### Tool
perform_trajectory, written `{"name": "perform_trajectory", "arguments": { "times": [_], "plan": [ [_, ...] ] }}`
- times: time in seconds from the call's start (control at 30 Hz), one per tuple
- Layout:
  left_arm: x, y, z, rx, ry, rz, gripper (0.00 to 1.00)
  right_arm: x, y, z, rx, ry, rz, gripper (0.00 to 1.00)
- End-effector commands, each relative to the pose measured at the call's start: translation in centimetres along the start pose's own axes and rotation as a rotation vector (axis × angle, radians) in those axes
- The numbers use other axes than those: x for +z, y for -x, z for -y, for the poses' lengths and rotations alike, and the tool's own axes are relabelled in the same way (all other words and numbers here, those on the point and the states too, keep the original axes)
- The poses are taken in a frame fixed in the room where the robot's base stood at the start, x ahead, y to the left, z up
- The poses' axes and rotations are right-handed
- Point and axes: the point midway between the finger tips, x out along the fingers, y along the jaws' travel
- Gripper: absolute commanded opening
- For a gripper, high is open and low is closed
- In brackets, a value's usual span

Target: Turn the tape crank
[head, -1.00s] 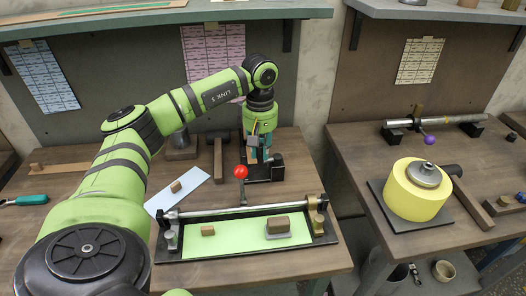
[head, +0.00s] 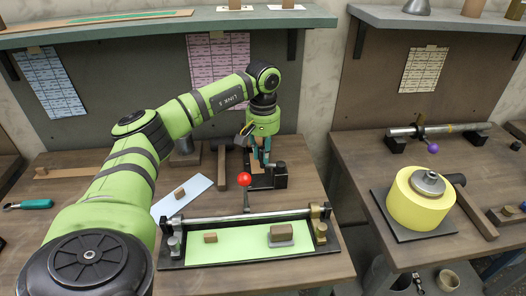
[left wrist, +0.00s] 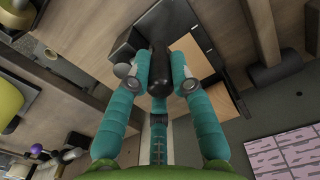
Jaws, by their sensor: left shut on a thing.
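The tape crank device (head: 281,180) is a dark base with a block on it, standing near the back edge of the left bench. My left gripper (head: 263,158) comes down over it from above. In the left wrist view, the teal fingers of my left gripper (left wrist: 160,80) are closed on both sides of a dark cylindrical crank handle (left wrist: 157,68). In the head view the handle is mostly hidden behind the fingers. My right gripper is in neither view.
A wooden mallet (head: 221,165) lies left of the device. A yellow roll (head: 413,208) sits on the right bench, across a gap.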

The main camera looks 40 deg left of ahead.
Motion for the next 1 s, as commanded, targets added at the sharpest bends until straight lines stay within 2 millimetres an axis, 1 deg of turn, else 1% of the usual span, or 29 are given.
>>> {"name": "perform_trajectory", "arguments": {
  "times": [0.17,0.2,0.23,0.27,0.57,0.67,0.77,1.0],
  "plan": [
    [0.0,0.0,0.1,-0.001,0.003,-0.001,0.0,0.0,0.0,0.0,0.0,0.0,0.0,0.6],
    [0.0,0.0,0.0,-0.001,0.003,-0.001,0.3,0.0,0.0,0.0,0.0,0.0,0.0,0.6],
    [0.0,0.0,0.0,-0.001,0.003,-0.001,0.42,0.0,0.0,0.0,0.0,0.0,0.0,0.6],
    [0.0,0.0,0.0,-0.001,0.003,-0.001,0.46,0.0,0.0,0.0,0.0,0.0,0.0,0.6],
    [0.0,0.1,0.0,0.0,0.003,-0.001,0.46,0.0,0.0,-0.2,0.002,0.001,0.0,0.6],
    [-0.1,0.6,0.0,0.002,0.003,-0.002,0.46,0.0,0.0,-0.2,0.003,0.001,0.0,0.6],
    [-0.1,1.9,-0.1,0.004,0.003,-0.004,0.46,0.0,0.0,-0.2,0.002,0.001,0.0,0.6],
    [-0.1,7.0,-0.1,0.004,0.003,-0.005,0.46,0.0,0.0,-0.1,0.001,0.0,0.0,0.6]
  ]
}}
